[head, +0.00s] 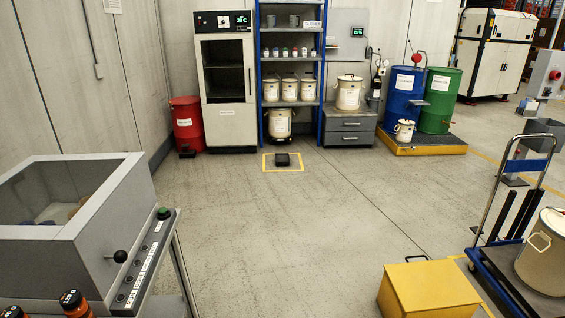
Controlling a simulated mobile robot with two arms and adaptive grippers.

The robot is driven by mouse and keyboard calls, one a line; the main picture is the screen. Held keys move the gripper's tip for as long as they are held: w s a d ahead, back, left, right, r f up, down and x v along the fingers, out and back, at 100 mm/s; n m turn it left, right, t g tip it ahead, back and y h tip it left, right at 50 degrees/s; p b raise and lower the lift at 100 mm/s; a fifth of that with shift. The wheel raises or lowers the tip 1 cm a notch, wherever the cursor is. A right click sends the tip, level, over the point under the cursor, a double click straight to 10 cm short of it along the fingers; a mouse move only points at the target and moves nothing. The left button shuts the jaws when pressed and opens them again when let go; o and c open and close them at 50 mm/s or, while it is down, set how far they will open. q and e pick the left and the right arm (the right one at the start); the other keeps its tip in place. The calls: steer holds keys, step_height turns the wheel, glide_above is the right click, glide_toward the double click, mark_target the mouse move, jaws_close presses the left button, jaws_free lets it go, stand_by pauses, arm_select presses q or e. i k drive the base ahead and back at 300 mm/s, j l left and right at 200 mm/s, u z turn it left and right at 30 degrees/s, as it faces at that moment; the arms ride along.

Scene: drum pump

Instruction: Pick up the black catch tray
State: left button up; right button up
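No thing in the head view can be told for certain as the black catch tray. A small, low black object (283,159) sits on the floor inside a yellow marked square, in front of the blue shelf rack; it is too small to tell what it is. Another small dark object (187,152) lies on the floor at the foot of the red drum (187,122). A dark grey open bin (541,135) stands at the far right. Neither of my grippers shows in this view.
A grey open-topped machine (90,235) stands at near left. A yellow box (428,290) and a trolley (500,262) with a cream drum stand at near right. Blue (402,98) and green (438,100) drums stand on a yellow-edged platform at the back. The middle floor is clear.

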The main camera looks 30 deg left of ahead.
mark_target(282, 159)
steer(key=i+j+u, duration=0.2)
steer(key=i+u, duration=0.2)
steer(key=i, duration=0.2)
steer(key=i+u, duration=0.25)
steer(key=i, duration=3)
steer(key=i+u, duration=0.1)
steer(key=i, duration=0.95)
steer(key=i+l, duration=0.1)
steer(key=i, duration=0.95)
steer(key=i+l+u, duration=0.1)
steer(key=i, duration=0.95)
